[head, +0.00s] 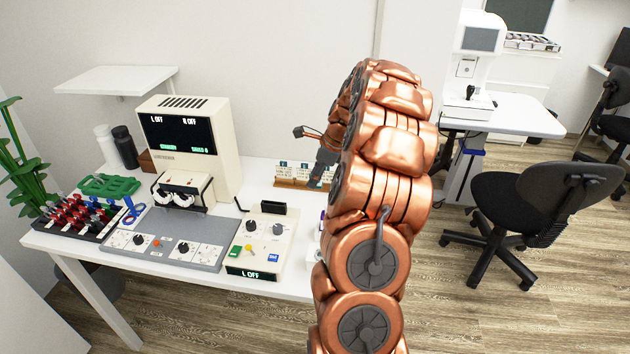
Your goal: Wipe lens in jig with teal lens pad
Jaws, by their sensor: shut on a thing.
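My gripper (323,168) is a dark grey shape over the right part of the white table (268,181), in front of small labelled cards. My copper arm covers much of it. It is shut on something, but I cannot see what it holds. I cannot make out a teal lens pad. I cannot pick out a lens in a jig for sure. A grey console (160,252) with knobs stands on the table, with a black-framed part holding two round white pieces (181,197) behind it.
A cream monitor box (190,142) reading "L OFF" and "R OFF" stands at the back. A cream control box (254,243) is right of the console. A green rack (108,186) and red-handled items (72,214) are left. A black chair (535,200) stands right.

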